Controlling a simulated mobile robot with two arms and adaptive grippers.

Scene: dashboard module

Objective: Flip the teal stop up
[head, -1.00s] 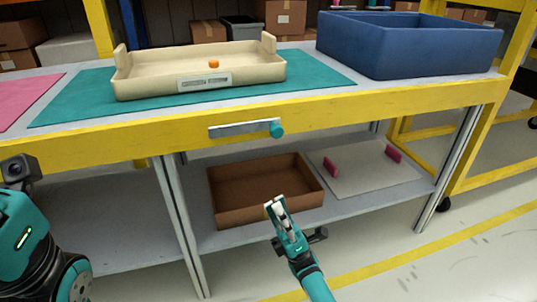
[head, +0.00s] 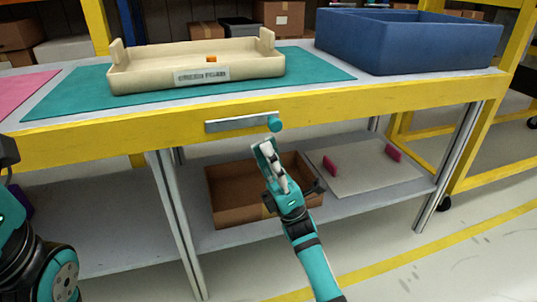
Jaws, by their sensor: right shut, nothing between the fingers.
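The teal stop (head: 275,125) is a small round knob at the right end of a grey metal bar (head: 236,124) on the table's yellow front edge. It hangs at or slightly below the bar's end. My right gripper (head: 264,147) is just below and slightly left of the stop, pointing up, with its fingers shut and empty. A small gap seems to separate its tips from the stop; contact cannot be told for sure. My left arm's teal and black links show at the left edge, but its gripper does not show.
A cream tray (head: 130,80) with a label and a small orange piece (head: 211,58) sits on a teal mat (head: 60,104). A blue bin (head: 430,55) stands at right. Below, the shelf holds a brown box (head: 228,212) and a pale board (head: 360,180) with pink blocks.

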